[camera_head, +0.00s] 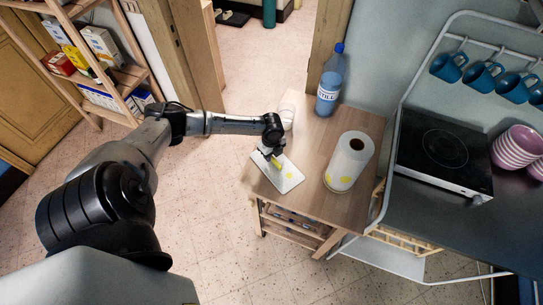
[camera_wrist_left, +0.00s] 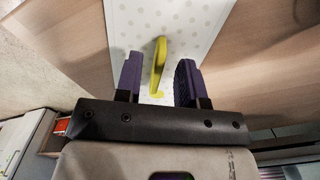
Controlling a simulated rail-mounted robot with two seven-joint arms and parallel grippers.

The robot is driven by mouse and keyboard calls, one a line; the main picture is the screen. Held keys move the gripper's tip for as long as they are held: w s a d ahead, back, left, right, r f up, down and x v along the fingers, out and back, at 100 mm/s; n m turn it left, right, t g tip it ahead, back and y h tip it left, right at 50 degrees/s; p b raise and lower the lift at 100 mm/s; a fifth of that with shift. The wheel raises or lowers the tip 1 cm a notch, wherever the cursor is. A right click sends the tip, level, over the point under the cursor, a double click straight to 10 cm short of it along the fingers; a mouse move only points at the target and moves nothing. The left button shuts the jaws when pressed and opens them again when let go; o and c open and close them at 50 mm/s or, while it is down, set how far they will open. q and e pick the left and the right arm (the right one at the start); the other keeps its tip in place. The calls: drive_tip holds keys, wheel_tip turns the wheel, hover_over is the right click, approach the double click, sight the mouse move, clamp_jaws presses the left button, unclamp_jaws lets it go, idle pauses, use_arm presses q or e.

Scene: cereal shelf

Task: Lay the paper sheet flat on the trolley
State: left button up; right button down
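In the left wrist view the sheet (camera_wrist_left: 195,22) shows pale dots. A narrow yellow piece (camera_wrist_left: 157,68) stands up from it; I cannot tell whether it is part of the sheet. My left gripper (camera_head: 271,156) is low over the sheet's far left end. In the left wrist view its two purple fingers (camera_wrist_left: 159,84) are apart, with the yellow piece between them and gaps visible. My right gripper is not in view.
A paper towel roll (camera_head: 346,165) stands right of the sheet. A blue bottle (camera_head: 330,82) and a clear cup (camera_head: 287,115) are at the trolley's back. A cooktop (camera_head: 440,145) and counter adjoin on the right. A shelf with boxes (camera_head: 100,45) is at far left.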

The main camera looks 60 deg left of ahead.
use_arm(q)
wheel_tip(320, 180, up, 12)
drive_tip(key=shift+f, duration=0.25)
idle(0.6)
